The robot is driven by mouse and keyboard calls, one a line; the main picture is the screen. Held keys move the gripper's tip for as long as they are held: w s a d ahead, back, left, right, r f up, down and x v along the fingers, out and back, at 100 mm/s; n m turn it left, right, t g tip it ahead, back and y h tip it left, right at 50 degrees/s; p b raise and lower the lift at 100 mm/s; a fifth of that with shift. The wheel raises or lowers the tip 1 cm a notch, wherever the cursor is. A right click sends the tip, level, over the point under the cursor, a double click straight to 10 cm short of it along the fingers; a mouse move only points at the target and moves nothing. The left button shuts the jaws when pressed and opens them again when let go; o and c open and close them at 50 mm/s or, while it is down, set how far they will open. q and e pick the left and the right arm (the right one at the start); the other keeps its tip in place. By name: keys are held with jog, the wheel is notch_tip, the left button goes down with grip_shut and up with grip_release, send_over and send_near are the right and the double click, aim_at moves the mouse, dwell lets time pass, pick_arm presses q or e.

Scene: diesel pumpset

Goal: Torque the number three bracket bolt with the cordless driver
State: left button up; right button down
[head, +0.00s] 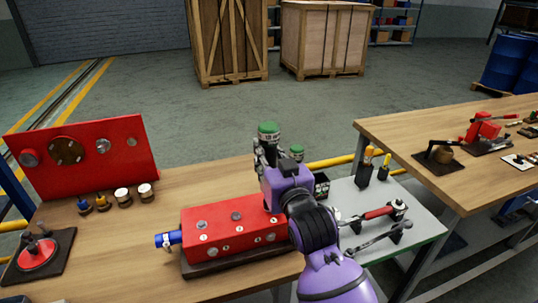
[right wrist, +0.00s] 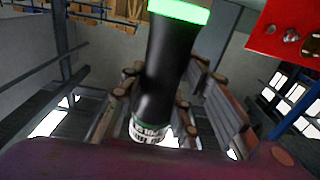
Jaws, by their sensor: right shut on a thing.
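The cordless driver (head: 268,130) is black with green parts and stands up out of my right gripper (head: 268,160) above the back right end of the red block. In the right wrist view the driver (right wrist: 165,60) shows as a black body with a bright green end and a lettered band, between the fingers. My right gripper is shut on it. The red block (head: 225,225), with a blue end piece and several round bolt heads, lies on a dark base on the wooden bench. Which bolt is number three cannot be read; my arm hides the block's right end. My left gripper is not in view.
A red upright panel (head: 88,155) stands at the back left, with several small fittings (head: 123,196) before it. A grey side table (head: 420,225) at right holds a red-handled tool (head: 378,212) and a wrench (head: 375,238). Another bench (head: 400,135) stands further right.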

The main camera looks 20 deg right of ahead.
jog(key=shift+f, duration=0.6)
dwell(1.0)
jog(key=shift+f, duration=0.15)
dwell(1.1)
